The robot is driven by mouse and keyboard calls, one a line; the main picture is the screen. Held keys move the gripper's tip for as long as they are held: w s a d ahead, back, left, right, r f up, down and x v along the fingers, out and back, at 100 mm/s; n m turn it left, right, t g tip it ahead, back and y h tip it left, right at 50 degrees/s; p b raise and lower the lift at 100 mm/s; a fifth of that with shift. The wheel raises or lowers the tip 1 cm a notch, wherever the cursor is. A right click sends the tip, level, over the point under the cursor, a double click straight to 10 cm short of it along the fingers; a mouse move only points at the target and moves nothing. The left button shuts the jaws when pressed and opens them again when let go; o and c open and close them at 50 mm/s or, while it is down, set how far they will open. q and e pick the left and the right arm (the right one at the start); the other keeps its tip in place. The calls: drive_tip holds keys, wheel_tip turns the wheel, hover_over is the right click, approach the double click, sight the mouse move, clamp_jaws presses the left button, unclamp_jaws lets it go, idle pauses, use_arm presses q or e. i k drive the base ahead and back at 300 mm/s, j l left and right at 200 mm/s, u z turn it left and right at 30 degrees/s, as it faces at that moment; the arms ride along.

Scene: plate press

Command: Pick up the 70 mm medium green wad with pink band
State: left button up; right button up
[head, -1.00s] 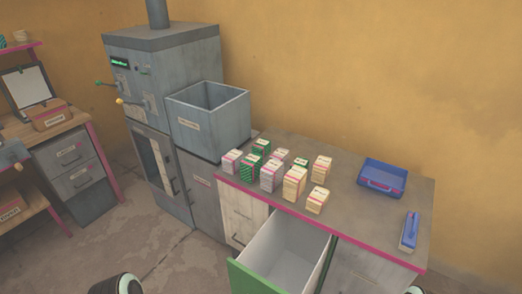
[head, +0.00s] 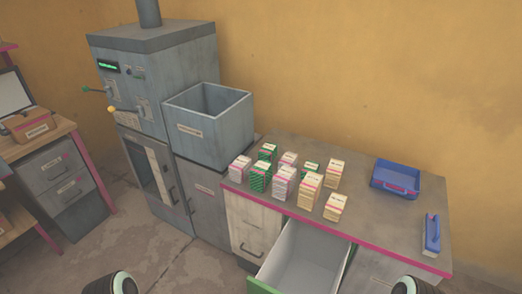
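Several labelled wads stand grouped on the left part of the grey counter (head: 388,215). Three are green: a tall patterned one (head: 260,179) at the front left, one (head: 267,152) behind it, and a small one (head: 310,168) farther right, partly hidden by a tan wad. The labels and band colours are too small to read, so I cannot tell which green wad is the 70 mm one with a pink band. Neither gripper is in view. Only rounded dark parts of my arms show at the bottom edge.
Pale pinkish wads (head: 284,184) and tan wads (head: 310,191) stand close around the green ones. An open drawer (head: 300,258) juts out below the counter. A grey bin (head: 208,128) stands left, a blue tray (head: 395,178) and blue-handled tool (head: 431,234) right.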

sight(269, 151)
drive_tip(key=i+j, duration=0.15)
drive_tip(key=j, duration=0.2)
drive_tip(key=i+j+z, duration=0.1)
drive_tip(key=j, duration=0.25)
drive_tip(key=i+j, duration=0.2)
drive_tip(key=j, duration=0.15)
